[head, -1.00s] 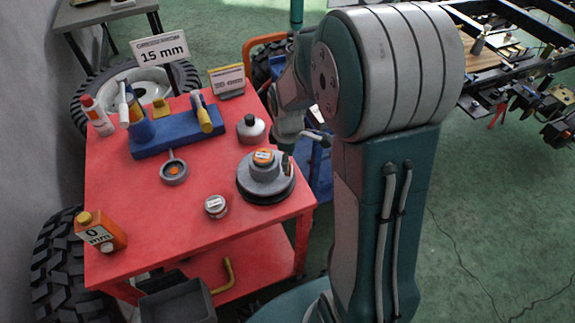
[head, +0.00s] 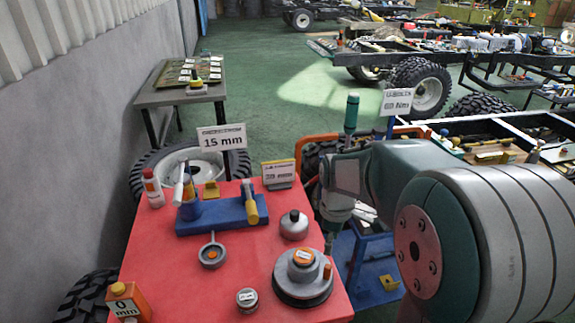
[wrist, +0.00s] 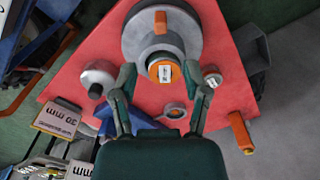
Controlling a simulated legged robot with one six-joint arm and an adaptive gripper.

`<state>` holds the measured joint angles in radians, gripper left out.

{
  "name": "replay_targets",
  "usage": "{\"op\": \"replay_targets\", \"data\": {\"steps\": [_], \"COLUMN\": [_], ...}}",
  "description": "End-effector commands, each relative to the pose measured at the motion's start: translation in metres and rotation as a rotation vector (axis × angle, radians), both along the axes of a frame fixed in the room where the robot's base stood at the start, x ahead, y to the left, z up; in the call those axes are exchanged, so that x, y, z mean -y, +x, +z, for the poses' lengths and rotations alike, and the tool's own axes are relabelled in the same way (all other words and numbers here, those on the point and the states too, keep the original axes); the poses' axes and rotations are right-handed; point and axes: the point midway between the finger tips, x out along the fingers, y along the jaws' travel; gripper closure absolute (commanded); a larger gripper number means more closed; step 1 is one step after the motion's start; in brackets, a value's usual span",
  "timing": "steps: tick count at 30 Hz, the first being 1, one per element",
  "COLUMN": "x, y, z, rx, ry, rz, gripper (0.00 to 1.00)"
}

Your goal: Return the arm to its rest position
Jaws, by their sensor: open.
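My arm (head: 480,240) fills the right side of the head view, its upper link reaching back towards the red table. My gripper (head: 328,240) hangs pointing down near the table's right edge, close to a round grey device (head: 303,290) with an orange labelled top. In the wrist view, my gripper (wrist: 160,76) has its two fingers spread, with nothing held between them. The grey device (wrist: 190,30) lies beyond the fingertips, its orange labelled part showing in the gap. The exact height above the table cannot be told.
A 15 mm sign (head: 222,137) stands behind. Green floor is open farther back.

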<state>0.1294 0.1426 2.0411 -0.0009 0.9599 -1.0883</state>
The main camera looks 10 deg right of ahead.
Motion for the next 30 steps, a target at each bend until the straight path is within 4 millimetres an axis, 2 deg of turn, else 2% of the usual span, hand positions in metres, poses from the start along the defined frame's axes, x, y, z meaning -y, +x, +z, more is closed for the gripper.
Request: {"op": "replay_targets", "data": {"steps": [5, 12, 18, 24, 30], "x": [-0.006, -0.024, -0.036, -0.046, -0.051], "y": [-0.011, -0.056, -0.098, -0.139, -0.165], "z": [0.017, 0.065, 0.091, 0.106, 0.109], "rx": [0.04, 0.179, 0.291, 0.39, 0.449], "ry": [-0.004, 0.014, 0.064, 0.146, 0.219], "rz": [-0.067, -0.325, -0.545, -0.76, -0.908], "gripper": [0.4, 0.4, 0.4, 0.4, 0.4]}}
